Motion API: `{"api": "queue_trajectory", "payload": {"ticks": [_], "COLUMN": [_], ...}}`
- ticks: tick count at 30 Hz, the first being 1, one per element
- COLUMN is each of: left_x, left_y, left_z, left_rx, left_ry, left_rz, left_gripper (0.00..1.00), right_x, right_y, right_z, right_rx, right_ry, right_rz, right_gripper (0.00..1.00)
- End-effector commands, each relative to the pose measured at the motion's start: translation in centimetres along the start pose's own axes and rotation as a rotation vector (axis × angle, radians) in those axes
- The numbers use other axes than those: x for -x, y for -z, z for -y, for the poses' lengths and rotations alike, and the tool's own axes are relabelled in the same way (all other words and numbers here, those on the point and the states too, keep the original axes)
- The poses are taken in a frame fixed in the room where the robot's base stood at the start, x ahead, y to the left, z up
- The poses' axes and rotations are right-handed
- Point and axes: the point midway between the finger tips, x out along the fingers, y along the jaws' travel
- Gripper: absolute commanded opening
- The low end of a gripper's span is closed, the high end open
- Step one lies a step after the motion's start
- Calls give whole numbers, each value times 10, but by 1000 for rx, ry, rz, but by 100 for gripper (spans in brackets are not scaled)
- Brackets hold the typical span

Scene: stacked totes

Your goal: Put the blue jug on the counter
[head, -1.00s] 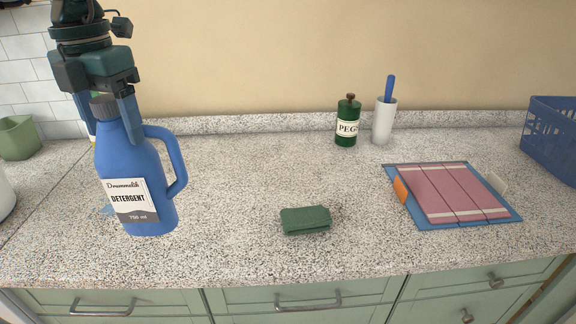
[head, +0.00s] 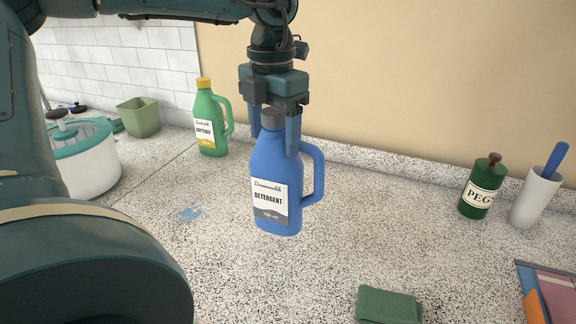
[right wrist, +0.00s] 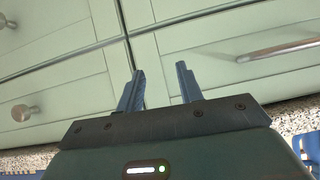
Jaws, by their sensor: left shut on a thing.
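The blue jug (head: 268,172), labelled detergent, is upright in the middle of the head view, with its handle to the right. My left gripper (head: 274,132) comes down from above and is shut on the jug's upper part, just below its grey cap. The jug's base appears in front of the speckled counter (head: 330,240); whether it touches the surface I cannot tell. My right gripper (right wrist: 160,75) shows in the right wrist view with its fingers apart and nothing between them, in front of green cabinet fronts.
A green softener bottle (head: 207,120), a green bin (head: 139,117) and a white pot (head: 84,160) stand left. A green sponge (head: 388,305), PEGS jar (head: 480,188) and white cup (head: 533,197) are right. Counter between is clear.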

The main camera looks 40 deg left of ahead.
Motion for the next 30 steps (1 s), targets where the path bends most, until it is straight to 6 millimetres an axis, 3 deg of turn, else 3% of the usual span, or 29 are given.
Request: {"api": "queue_trajectory", "payload": {"ticks": [15, 21, 22, 30], "left_x": [-60, -62, -62, -61], "left_y": [0, 0, 0, 0], "left_z": [0, 0, 0, 0], "left_rx": [0, 0, 0, 1], "left_ry": [1, 0, 0, 0], "left_rz": [-2, 2, 1, 1], "left_gripper": [33, 33, 71, 92], "right_x": [0, -1, -1, -1], "right_y": [5, 5, 5, 5], "right_z": [-3, -4, -4, -4], "right_rx": [3, 1, 1, 0], "right_ry": [-7, -8, -8, -9], "right_rz": [2, 0, 0, 0], "right_gripper": [36, 36, 36, 36]}}
